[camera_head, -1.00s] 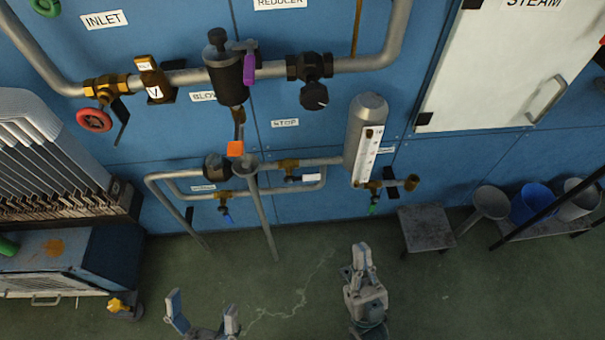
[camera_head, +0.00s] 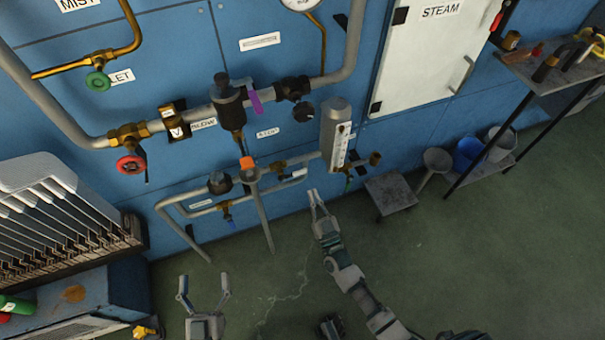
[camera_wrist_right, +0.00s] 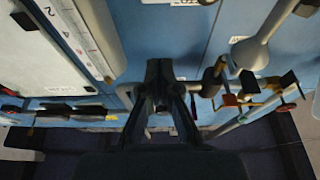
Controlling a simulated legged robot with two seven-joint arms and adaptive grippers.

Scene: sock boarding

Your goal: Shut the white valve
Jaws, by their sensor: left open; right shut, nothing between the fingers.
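A brass valve (camera_head: 279,167) sits on the upper pipe of the small loop low on the blue wall. A small white piece (camera_head: 299,173) beside it may be the white valve's handle; I cannot tell its angle. My right gripper (camera_head: 315,196) is shut and empty, pointing up at the wall. It appears below and right of that white piece, apart from it in the picture. In the right wrist view, its fingers (camera_wrist_right: 160,75) are close together, with pipework to their right. My left gripper (camera_head: 203,285) is open and empty, low over the floor.
A low stool (camera_head: 390,193) is to the right. The floor between is clear.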

